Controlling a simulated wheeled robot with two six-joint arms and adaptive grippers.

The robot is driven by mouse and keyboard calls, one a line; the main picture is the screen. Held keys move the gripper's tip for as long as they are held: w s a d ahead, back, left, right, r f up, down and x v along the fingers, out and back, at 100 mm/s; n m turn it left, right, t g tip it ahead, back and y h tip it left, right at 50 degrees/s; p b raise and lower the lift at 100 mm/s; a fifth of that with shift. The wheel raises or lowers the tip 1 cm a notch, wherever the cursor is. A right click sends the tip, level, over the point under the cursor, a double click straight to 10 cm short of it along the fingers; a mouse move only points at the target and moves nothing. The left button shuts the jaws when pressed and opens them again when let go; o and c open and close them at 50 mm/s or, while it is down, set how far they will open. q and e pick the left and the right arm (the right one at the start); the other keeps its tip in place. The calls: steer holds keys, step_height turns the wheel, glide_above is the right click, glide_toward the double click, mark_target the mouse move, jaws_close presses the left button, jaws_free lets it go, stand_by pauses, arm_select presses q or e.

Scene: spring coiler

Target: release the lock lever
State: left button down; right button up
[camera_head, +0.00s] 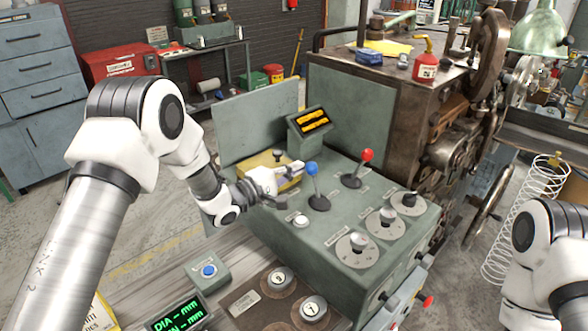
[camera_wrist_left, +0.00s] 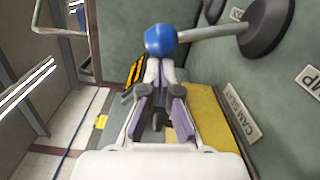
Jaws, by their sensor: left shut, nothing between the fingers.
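A lever with a blue ball knob (camera_head: 312,169) stands on a round black base on the green control panel, tilted a little. A second lever with a red ball knob (camera_head: 367,155) stands to its right. I cannot read which of them is marked as the lock lever. My left gripper (camera_head: 297,170) is shut and empty, just left of the blue knob. In the left wrist view the blue knob (camera_wrist_left: 160,40) is right beyond the tips of my left gripper (camera_wrist_left: 160,72); whether they touch I cannot tell. My right gripper is not in view.
Several dials (camera_head: 357,249) and a white push button (camera_head: 301,221) are on the panel. A small display (camera_head: 313,121) stands behind the levers. A yellow box (camera_head: 262,165) is below my left gripper. A wire coil (camera_head: 510,225) stands at the right.

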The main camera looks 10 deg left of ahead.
arm_select(q)
steer(key=s+d+r+m+b, duration=0.1)
steer(key=s+d+m, duration=0.3)
steer(key=d+m, duration=0.2)
steer(key=shift+r+m+b, duration=0.3)
steer(key=shift+r+m, duration=0.1)
stand_by(0.7)
steer(key=v, duration=1.2)
steer(key=shift+r, duration=0.2)
